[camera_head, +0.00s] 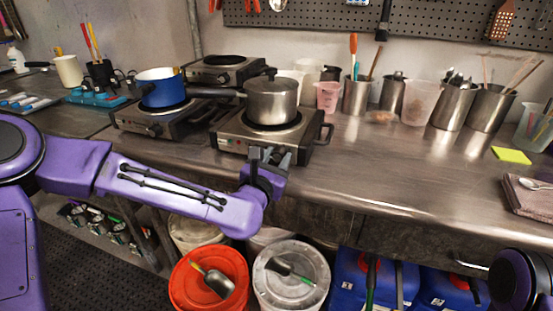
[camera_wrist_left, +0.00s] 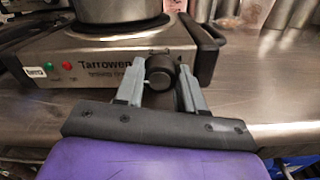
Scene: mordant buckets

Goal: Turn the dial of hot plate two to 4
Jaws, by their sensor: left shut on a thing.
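The front right hot plate (camera_head: 231,143) is a steel box with a steel pot (camera_head: 271,100) on its burner. In the left wrist view its front panel (camera_wrist_left: 95,68) carries the word "Tarrowen", a red and a green lamp, and a small white label (camera_wrist_left: 35,72) too blurred to read surely. My left gripper (camera_head: 268,156) is at this panel. In the left wrist view the left gripper (camera_wrist_left: 161,78) has its fingers on both sides of the round black dial (camera_wrist_left: 160,71), shut on it. The dial's number marks cannot be read. My right gripper is out of view.
Another hot plate (camera_head: 150,122) with a blue pot (camera_head: 162,88) stands to the left, and a third (camera_head: 222,70) behind. Cups and steel containers (camera_head: 355,95) line the back. Buckets (camera_head: 290,280) stand below the counter. The counter right of the hot plate is mostly clear.

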